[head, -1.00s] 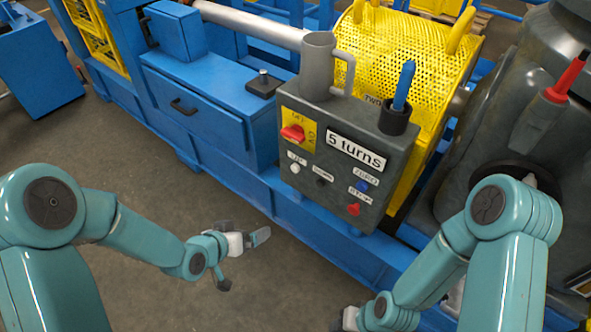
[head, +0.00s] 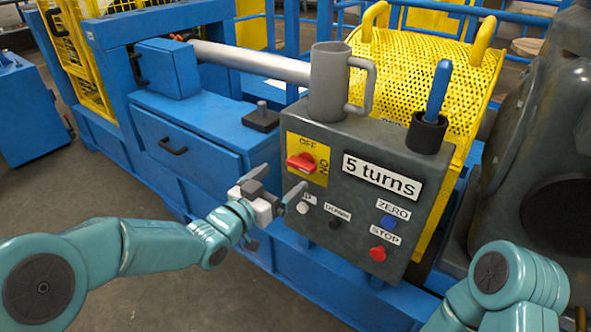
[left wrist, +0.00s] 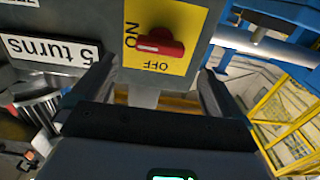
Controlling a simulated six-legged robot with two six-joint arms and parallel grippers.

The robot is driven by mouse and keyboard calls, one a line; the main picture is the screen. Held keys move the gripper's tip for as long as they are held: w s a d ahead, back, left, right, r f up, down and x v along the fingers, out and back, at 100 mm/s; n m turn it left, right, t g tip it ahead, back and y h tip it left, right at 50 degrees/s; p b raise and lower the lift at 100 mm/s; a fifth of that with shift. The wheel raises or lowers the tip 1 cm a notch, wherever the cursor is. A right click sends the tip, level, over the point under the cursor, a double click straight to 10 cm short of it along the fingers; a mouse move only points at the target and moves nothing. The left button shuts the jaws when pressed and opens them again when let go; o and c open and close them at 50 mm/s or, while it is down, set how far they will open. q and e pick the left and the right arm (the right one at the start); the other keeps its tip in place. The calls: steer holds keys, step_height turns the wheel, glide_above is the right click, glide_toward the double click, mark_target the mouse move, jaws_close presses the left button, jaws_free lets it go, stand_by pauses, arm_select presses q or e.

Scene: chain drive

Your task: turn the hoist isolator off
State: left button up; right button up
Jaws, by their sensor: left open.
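The hoist isolator is a red rotary handle (head: 301,162) on a yellow plate (head: 318,160) at the upper left of the grey control box (head: 350,215). The plate reads OFF along the top and ON at the right; the handle lies roughly level. In the left wrist view the red handle (left wrist: 160,42) appears upside down, ahead of the jaws. My left gripper (head: 277,180) is open and empty, just left of and below the handle, apart from it. My right arm shows at the lower right, but its gripper is out of view.
A grey mug (head: 328,80) and a black holder (head: 427,132) with a blue pen stand on the box. A blue drawer cabinet (head: 190,145) stands left.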

mark_target(297, 167)
arm_select(q)
steer(key=x, duration=0.6)
steer(key=shift+w+d, duration=0.25)
steer(key=c, duration=1)
